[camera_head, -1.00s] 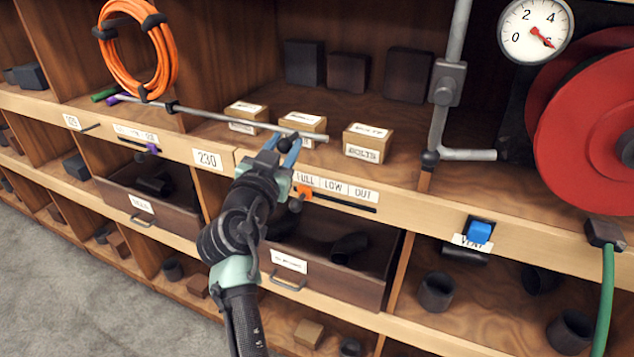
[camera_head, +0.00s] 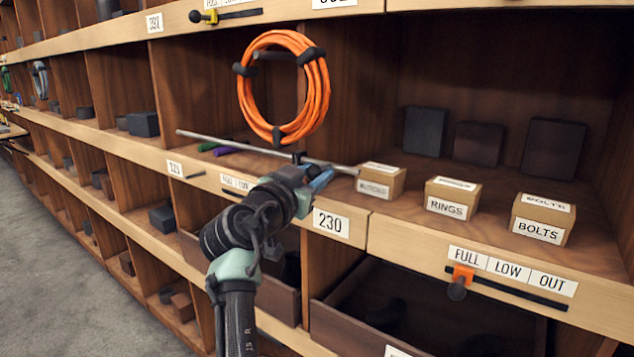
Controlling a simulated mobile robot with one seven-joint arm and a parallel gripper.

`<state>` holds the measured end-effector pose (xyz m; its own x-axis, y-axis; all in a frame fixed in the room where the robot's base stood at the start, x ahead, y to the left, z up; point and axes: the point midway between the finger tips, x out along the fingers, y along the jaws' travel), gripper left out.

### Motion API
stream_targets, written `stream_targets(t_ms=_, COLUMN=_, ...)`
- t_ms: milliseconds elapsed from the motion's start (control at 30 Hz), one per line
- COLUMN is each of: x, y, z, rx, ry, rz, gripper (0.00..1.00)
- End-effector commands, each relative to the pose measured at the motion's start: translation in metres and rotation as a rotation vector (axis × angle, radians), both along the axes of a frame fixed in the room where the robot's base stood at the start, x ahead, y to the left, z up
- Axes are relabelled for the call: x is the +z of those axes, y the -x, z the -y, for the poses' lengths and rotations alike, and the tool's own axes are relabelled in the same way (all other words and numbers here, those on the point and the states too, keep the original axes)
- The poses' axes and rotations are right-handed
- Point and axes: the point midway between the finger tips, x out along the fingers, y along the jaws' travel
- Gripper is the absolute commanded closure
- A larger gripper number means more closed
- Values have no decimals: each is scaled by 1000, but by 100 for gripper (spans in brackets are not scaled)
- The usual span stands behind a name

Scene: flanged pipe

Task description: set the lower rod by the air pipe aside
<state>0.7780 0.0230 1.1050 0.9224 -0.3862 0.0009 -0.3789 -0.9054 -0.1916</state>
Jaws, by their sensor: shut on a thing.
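A thin grey rod (camera_head: 235,145) runs slantwise along the front of the shelf below the orange coil. My gripper (camera_head: 308,174) is shut on it, with blue fingertips around the rod toward its right end. The rod's right tip is by the leftmost small box, and I cannot tell whether they touch. Its left part reaches past the coil, over the shelf front. The gripper hides a short part of the rod. The air pipe is out of view.
Three labelled boxes stand on the shelf: a left one (camera_head: 381,184), rings (camera_head: 452,198) and bolts (camera_head: 541,219). An orange hose coil (camera_head: 322,95) hangs above the rod. An orange slider (camera_head: 461,277) sits on the front rail.

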Motion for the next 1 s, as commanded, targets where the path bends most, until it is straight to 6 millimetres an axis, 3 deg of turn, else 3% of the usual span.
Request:
stream_targets(t_ms=400, x=-1, y=0, z=-1, rx=-1, ry=1, rz=-3, gripper=100)
stream_targets(t_ms=433, x=-1, y=0, z=-1, rx=-1, ry=1, rz=-3, gripper=61)
stream_targets(t_ms=600, x=-1, y=0, z=0, rx=-2, ry=0, rz=-3, gripper=34)
stream_targets(t_ms=1000, x=-1, y=4, z=-3, rx=-1, ry=0, rz=-2, gripper=34)
